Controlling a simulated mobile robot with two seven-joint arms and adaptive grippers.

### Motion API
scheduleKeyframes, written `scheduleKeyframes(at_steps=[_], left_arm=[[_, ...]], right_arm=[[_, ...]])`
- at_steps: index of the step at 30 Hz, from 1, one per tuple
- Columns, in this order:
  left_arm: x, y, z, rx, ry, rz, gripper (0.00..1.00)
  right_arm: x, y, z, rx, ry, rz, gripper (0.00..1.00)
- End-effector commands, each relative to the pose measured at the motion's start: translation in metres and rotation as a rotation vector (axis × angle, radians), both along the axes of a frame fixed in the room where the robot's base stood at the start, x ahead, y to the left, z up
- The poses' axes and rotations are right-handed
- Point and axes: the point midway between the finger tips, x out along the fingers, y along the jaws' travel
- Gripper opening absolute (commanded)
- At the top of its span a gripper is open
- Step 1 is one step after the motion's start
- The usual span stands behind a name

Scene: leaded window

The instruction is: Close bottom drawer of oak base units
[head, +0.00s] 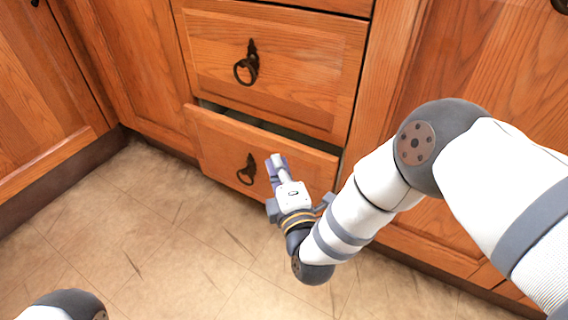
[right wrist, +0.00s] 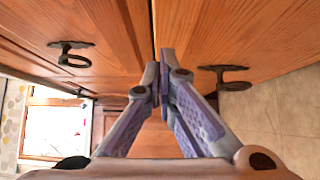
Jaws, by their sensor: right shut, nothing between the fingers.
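The bottom drawer (head: 222,145) of the oak base units stands partly open in the head view, with a dark gap above its front. Its black ring handle (head: 246,170) hangs on the front, and a dark ring handle also shows at the right of the right wrist view (right wrist: 224,72). My right gripper (head: 276,163) is shut and empty, just in front of the drawer front, right of the handle. Whether the fingertips touch the wood I cannot tell. In the right wrist view the closed fingers (right wrist: 160,75) point at the wood. My left gripper is not in view.
The drawer above (head: 300,70) is shut, with its own ring handle (head: 247,64). Oak cabinet doors flank the drawers, including a left cabinet (head: 40,90) at the corner. The tiled floor (head: 160,240) in front is clear.

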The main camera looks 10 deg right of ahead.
Motion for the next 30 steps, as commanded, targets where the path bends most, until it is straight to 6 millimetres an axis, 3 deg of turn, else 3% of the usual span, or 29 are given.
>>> scheduleKeyframes(at_steps=[6, 18, 25, 30], left_arm=[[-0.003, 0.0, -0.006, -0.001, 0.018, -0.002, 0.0], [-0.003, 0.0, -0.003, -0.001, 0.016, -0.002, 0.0], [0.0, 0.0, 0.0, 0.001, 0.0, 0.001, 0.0], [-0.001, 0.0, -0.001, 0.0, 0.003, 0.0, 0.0]], right_arm=[[0.017, -0.013, 0.0, 0.002, 0.0, 0.0, 0.0], [0.021, -0.016, 0.001, -0.002, 0.0, 0.002, 0.0], [0.053, -0.038, 0.001, 0.0, -0.002, 0.001, 0.0], [0.061, -0.045, 0.001, 0.003, 0.0, 0.0, 0.0]])
